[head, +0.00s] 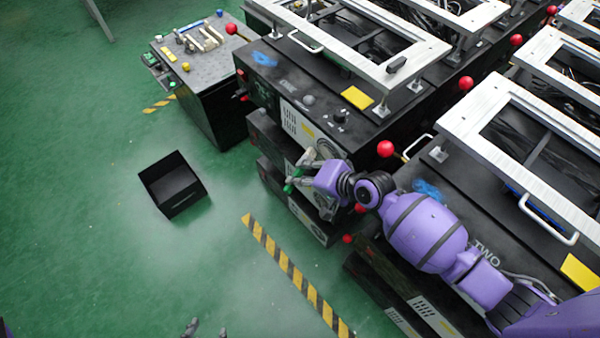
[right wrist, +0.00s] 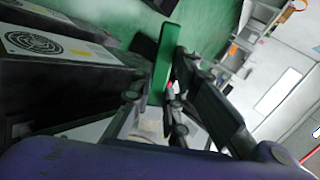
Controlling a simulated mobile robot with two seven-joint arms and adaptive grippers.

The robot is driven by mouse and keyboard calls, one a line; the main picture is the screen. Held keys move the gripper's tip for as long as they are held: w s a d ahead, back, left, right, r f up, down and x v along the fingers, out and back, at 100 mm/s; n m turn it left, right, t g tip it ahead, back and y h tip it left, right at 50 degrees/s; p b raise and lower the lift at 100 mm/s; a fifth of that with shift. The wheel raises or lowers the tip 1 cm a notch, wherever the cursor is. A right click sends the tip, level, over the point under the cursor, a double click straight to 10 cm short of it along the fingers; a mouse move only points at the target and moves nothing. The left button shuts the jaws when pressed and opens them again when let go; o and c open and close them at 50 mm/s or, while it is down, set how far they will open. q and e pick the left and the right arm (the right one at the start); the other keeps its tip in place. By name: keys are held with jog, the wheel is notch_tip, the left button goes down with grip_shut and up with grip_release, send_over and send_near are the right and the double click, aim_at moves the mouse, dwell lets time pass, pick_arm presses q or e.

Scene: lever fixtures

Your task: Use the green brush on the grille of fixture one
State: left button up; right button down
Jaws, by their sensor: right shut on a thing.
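Fixture one (head: 330,95) is the black cabinet marked ONE, with a pale grille panel (head: 289,119) on its front face. In the right wrist view a round dark grille (right wrist: 35,43) shows on a white panel at the left. My right gripper (head: 303,180) is shut on the green brush (head: 291,184), in front of the fixture's lower boxes. The brush (right wrist: 163,62) stands between the fingers in the wrist view, apart from the round grille. My left gripper (head: 206,331) shows only its two separated fingertips at the bottom edge, with nothing between them.
Fixture two (head: 470,225) stands to the right, partly behind my right arm. Red ball-ended levers (head: 386,149) stick out along the fixtures. An open black bin (head: 173,185) and a striped floor line (head: 290,268) lie left on clear green floor. A grey-topped cart (head: 205,65) stands behind.

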jog(key=shift+s+d+r+p, duration=0.9)
jog(key=shift+s+d+p, duration=0.65)
jog(key=shift+s+d, duration=1.6)
jog(key=shift+w+a, duration=3.4)
jog(key=shift+w, duration=0.2)
jog(key=shift+w+r+p, duration=0.1)
jog(key=shift+r+p, duration=0.35)
jog(key=shift+r, duration=0.4)
jog(key=shift+s+d+p, duration=0.75)
jog(key=shift+s+d, duration=2.2)
jog(key=shift+s, duration=1.2)
jog(key=shift+w+a+r, duration=0.2)
jog(key=shift+w+a, duration=0.8)
jog(key=shift+w, duration=0.35)
jog(key=shift+w+a+r, duration=0.25)
jog(key=shift+w+a, duration=0.75)
jog(key=shift+w, duration=0.35)
jog(key=shift+w+a+r, duration=0.2)
jog(key=shift+w+a, duration=0.8)
jog(key=shift+w, duration=0.35)
pick_arm(q)
jog(key=w+r+t, duration=0.1)
jog(key=w+r, duration=0.4)
jog(key=r, duration=0.4)
jog(key=shift+w, duration=0.3)
